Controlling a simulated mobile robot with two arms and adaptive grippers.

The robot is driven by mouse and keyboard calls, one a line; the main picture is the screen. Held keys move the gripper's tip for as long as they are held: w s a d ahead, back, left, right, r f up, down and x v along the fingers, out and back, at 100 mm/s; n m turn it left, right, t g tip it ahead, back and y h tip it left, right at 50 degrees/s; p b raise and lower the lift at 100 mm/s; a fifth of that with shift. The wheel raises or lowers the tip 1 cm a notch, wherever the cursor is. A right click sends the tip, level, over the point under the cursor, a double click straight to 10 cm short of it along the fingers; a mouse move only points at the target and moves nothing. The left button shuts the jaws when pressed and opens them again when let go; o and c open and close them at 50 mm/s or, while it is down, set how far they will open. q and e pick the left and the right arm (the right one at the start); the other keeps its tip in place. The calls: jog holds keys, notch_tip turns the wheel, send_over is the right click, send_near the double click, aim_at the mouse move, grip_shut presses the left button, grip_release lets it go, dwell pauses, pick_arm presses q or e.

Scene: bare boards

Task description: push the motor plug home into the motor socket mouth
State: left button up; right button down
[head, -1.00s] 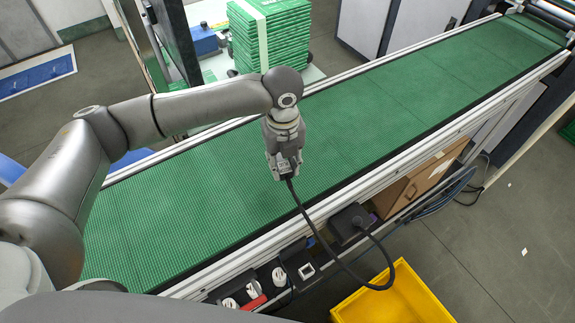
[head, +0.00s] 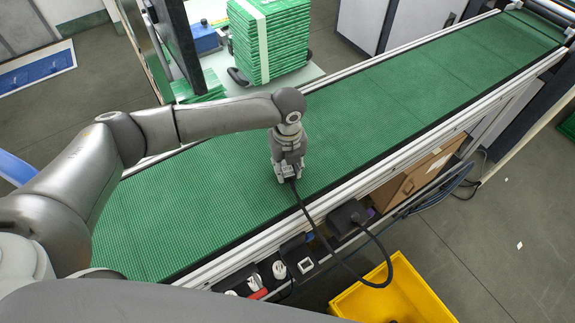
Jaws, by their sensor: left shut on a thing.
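My left gripper (head: 287,171) points down over the near half of the green conveyor belt. It is shut on the motor plug (head: 291,179), a small dark piece mostly hidden by the fingers. A black cable (head: 312,222) runs from the plug over the belt's front rail, loops down, and comes back up to a black box (head: 347,216) on the conveyor's near side. A small white-framed square opening (head: 305,265) sits below the front rail; I cannot tell whether it is the motor socket mouth. The plug is apart from it. My right gripper is not in view.
The conveyor belt (head: 400,108) slants up to the right, with a raised metal front rail (head: 390,160). White and red parts (head: 257,282) lie below it. A yellow bin (head: 385,297) stands at front right. A green stack (head: 268,40) stands behind the belt.

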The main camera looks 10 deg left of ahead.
aim_at(286, 168)
pick_arm(q)
jog(key=o, duration=1)
jog(key=shift+f+b, duration=0.2)
jog(key=shift+b, duration=0.3)
jog(key=r, duration=0.1)
jog(key=r+b, duration=0.1)
jog(key=r, duration=0.1)
jog(key=r+b, duration=0.1)
jog(key=shift+w+a+r, duration=0.15)
jog(key=shift+w+a, duration=0.1)
jog(key=shift+a, duration=0.05)
notch_tip(286, 168, up, 7)
jog(key=shift+a+b, duration=0.15)
jog(key=shift+b, duration=0.3)
jog(key=shift+s, duration=0.1)
